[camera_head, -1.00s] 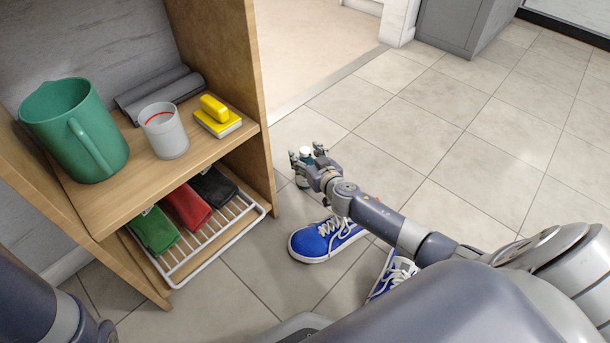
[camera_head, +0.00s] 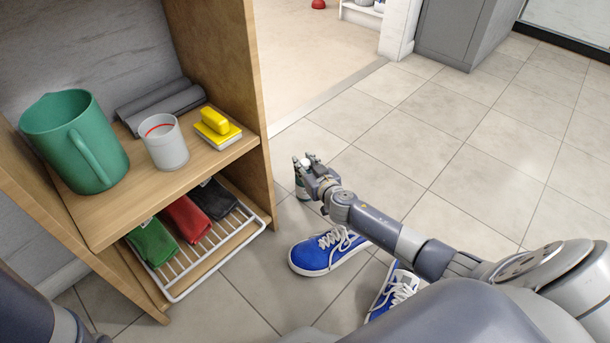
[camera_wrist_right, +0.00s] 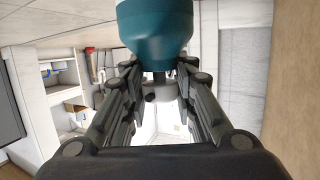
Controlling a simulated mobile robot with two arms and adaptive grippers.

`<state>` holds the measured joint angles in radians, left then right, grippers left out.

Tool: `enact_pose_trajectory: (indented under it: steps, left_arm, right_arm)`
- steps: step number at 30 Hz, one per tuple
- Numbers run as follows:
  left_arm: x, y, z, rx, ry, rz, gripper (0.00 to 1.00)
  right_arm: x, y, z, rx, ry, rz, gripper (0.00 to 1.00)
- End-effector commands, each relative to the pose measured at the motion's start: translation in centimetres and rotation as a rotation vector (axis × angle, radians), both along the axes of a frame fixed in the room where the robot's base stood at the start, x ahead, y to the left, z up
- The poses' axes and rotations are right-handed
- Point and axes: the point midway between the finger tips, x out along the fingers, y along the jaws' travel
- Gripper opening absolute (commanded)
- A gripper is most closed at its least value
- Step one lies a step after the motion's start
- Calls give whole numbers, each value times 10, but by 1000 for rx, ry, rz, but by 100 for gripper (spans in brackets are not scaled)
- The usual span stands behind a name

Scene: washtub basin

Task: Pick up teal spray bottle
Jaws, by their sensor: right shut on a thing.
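The teal spray bottle (camera_head: 300,188) is partly hidden by my right gripper (camera_head: 306,163) in the head view, over the floor beside the shelf unit. In the right wrist view, the bottle's rounded teal body (camera_wrist_right: 156,32) fills the top centre. Its narrower grey part sits between the two dark fingers of my right gripper (camera_wrist_right: 158,82), which is shut on it. I cannot tell whether the bottle touches the floor. My left gripper is out of view; only part of my left arm shows at the lower left of the head view.
A wooden shelf unit (camera_head: 245,55) holds a green pitcher (camera_head: 75,140), a white cup (camera_head: 165,145) and a yellow brush (camera_head: 217,125). Folded cloths (camera_head: 186,217) lie on a lower rack. Blue shoes (camera_head: 325,252) stand on the floor near my arm. The tiled floor at right is clear.

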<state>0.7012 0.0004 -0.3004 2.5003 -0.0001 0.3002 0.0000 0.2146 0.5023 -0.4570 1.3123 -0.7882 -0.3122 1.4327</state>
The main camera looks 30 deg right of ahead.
Motion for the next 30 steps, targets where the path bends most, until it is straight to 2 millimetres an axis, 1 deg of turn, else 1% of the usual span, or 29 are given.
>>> enact_pose_trajectory:
  steps: [1, 2, 5, 8, 18, 21, 27, 30]
  left_arm:
    - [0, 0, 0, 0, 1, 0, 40]
    - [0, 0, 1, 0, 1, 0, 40]
    - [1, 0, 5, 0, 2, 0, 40]
    - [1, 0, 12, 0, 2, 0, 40]
    - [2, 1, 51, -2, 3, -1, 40]
    - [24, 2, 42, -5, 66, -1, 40]
    - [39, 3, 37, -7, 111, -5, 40]
    - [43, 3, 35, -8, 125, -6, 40]
  right_arm:
    - [-4, 0, -6, -1, 12, 1, 0]
    - [-4, 0, -6, -1, 13, 1, 0]
    - [-4, 1, -2, 0, 14, 0, 0]
    - [-4, 1, 7, 1, 14, 0, 0]
    - [-2, 1, 58, 0, 6, 0, 0]
    - [-2, 0, 70, 1, 6, 0, 0]
    - [-2, 0, 89, -1, 4, 0, 0]
    - [-2, 1, 94, 2, 5, 1, 0]
